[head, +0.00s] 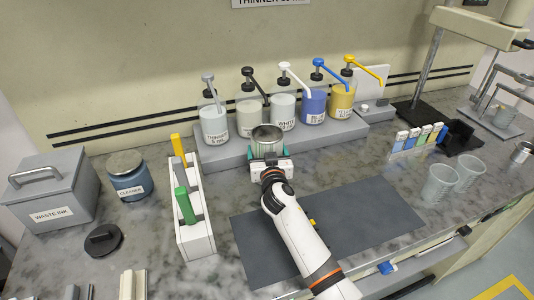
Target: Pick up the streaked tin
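A grey metal tin (267,133), open at the top, is in the middle of the head view, just in front of the row of pump bottles. Streaks on it are too small to make out. My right gripper (268,152) reaches it from the front, with a teal finger at each side of the tin. The fingers look very close to its wall, but whether they press on it is unclear. The tin's lower part is hidden by the gripper, so I cannot tell whether it rests or is lifted. My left gripper is not in view.
A grey riser (330,133) with several pump bottles stands behind the tin. A white holder (195,240) with coloured-handled tools is at left, near a waste ink box (55,190) and cleaner jar (127,178). Clear cups (438,184) stand right. A dark mat (375,222) lies under my arm.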

